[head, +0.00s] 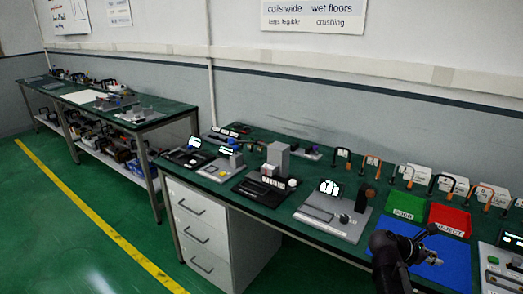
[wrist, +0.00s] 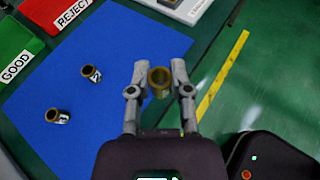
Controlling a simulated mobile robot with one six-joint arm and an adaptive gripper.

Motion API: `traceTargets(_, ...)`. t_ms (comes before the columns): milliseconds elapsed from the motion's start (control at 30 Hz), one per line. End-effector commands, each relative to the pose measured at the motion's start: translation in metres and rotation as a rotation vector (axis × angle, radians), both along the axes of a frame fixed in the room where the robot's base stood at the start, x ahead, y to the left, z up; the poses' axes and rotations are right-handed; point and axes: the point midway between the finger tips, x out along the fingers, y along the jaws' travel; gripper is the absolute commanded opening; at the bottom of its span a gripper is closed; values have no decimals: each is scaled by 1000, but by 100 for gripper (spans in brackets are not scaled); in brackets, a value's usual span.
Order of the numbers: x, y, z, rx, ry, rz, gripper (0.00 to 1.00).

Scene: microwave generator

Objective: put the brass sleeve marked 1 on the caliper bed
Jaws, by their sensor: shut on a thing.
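My gripper (wrist: 159,72) is shut on a brass sleeve (wrist: 160,82), whose open round end faces the wrist camera. No number on it can be read from here. In the head view my gripper (head: 431,243) is over the blue mat (head: 456,262). Two more brass sleeves lie on the mat to the left in the wrist view, one nearer (wrist: 91,73) and one farther left (wrist: 57,116). Each carries a white label too small to read surely. I cannot tell surely which bench instrument has the caliper bed; a grey instrument with a lit display (head: 318,222) stands left of the mat.
A green GOOD tray (head: 407,203) and a red REJECT tray (head: 448,219) stand behind the mat. A black-based instrument with a grey column (head: 277,160) and smaller devices stand farther left. Hooked stands with cards line the back. Another grey device (head: 502,270) stands at the right.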

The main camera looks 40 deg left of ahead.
Motion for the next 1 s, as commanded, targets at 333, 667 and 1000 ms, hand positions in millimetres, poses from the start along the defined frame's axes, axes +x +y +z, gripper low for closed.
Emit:
traceTargets(333, 0, 0, 54, 0, 0, 0, 0)
traceTargets(667, 0, 0, 63, 0, 0, 0, 0)
traceTargets(1000, 0, 0, 62, 0, 0, 0, 0)
